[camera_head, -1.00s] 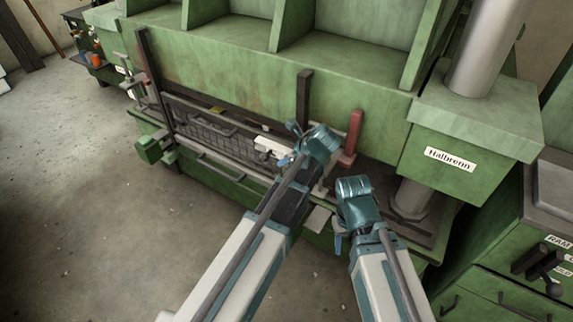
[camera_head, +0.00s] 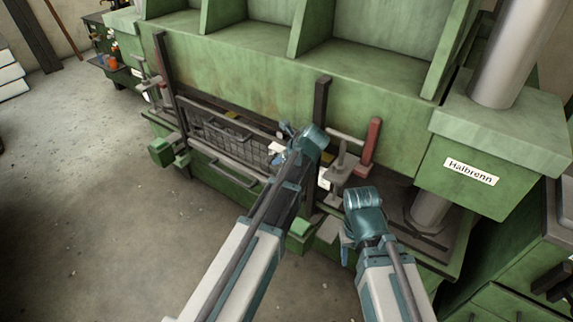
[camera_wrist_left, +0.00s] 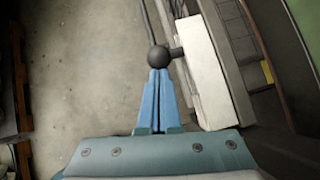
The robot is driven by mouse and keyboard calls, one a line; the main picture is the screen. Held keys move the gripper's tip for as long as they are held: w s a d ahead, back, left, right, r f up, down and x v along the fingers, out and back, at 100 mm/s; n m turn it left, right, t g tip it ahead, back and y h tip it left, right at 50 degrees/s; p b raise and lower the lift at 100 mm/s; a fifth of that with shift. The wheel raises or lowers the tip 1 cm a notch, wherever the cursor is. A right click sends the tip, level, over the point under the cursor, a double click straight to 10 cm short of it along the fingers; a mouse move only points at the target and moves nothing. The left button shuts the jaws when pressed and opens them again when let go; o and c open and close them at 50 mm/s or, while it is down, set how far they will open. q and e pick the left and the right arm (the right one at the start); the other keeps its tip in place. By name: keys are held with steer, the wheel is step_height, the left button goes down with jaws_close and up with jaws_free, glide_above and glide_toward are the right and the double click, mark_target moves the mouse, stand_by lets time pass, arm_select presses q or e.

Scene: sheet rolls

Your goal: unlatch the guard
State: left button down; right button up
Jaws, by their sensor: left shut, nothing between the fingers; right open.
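The guard (camera_head: 228,137) is a dark mesh panel with handles across the front of the green press. A white latch block sits at its right end, mostly hidden behind my left gripper in the head view. In the left wrist view the white block (camera_wrist_left: 208,70) has a short dark stem and a black ball knob (camera_wrist_left: 158,57). My left gripper (camera_wrist_left: 158,72) is shut and empty, its blue fingertips right at the knob, seeming to touch it. My left gripper (camera_head: 284,140) also shows in the head view. My right gripper (camera_head: 346,246) is open and empty, low in front of the press.
A clamp with a red handle (camera_head: 371,143) stands right of the guard. A dark upright post (camera_head: 321,100) rises beside my left gripper. A green block (camera_head: 161,152) juts out at the guard's left end. The floor (camera_head: 120,240) in front is clear.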

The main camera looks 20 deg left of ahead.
arm_select(q)
steer(key=shift+w+a, duration=0.1)
steer(key=shift+a, duration=0.25)
steer(key=s+d+f+p+v, duration=0.1)
steer(key=d+f+p+v, duration=0.1)
steer(key=p+v, duration=0.6)
steer(key=shift+v, duration=2.7)
arm_select(e)
step_height(320, 180, up, 9)
steer(key=d, duration=0.1)
steer(key=shift+s+f, duration=0.15)
steer(key=shift+f, duration=0.05)
arm_select(q)
steer(key=shift+s, duration=0.1)
